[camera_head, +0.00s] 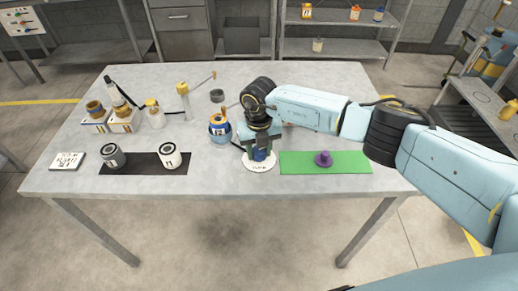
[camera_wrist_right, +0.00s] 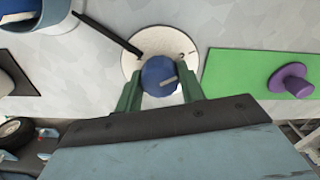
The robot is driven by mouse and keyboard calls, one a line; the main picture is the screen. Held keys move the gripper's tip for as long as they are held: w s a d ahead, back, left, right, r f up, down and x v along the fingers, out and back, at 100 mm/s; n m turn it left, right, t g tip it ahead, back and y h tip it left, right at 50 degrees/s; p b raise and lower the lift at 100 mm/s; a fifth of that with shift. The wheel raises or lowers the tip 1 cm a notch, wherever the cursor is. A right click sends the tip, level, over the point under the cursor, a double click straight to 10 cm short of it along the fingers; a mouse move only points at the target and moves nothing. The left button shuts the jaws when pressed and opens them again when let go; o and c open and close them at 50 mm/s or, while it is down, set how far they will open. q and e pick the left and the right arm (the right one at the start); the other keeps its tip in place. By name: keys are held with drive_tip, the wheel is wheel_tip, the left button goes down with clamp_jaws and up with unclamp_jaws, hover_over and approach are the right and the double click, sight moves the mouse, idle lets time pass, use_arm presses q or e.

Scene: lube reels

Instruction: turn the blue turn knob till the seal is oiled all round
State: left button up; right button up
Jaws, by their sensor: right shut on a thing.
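The blue turn knob (camera_wrist_right: 158,72) stands on a round white base (camera_wrist_right: 187,46) with dark marks. In the head view the knob (camera_head: 260,155) shows low between the fingers, and the base (camera_head: 258,168) lies near the table's front edge. My right gripper (camera_wrist_right: 160,86) is shut on the knob from above, one green finger on each side. In the head view the right gripper (camera_head: 260,150) points down. A pale pointer mark shows on the knob top. A thin black rod (camera_wrist_right: 107,36) reaches the base's rim. I cannot make out the seal or any oil. My left gripper is not in view.
Right of the base is a green mat (camera_head: 350,161) with a purple knob (camera_head: 323,158). Left stands a blue and orange pot (camera_head: 219,127). A black mat (camera_head: 144,167) carries two cans. Bottles and a yellow-topped post (camera_head: 183,100) stand farther back. The table's right rear is clear.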

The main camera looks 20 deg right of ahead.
sight(259, 150)
drive_tip(key=o, duration=1)
drive_tip(key=shift+c, duration=0.2)
wheel_tip(259, 150, up, 14)
drive_tip(key=shift+f+p, duration=0.25)
drive_tip(key=shift+p, duration=0.15)
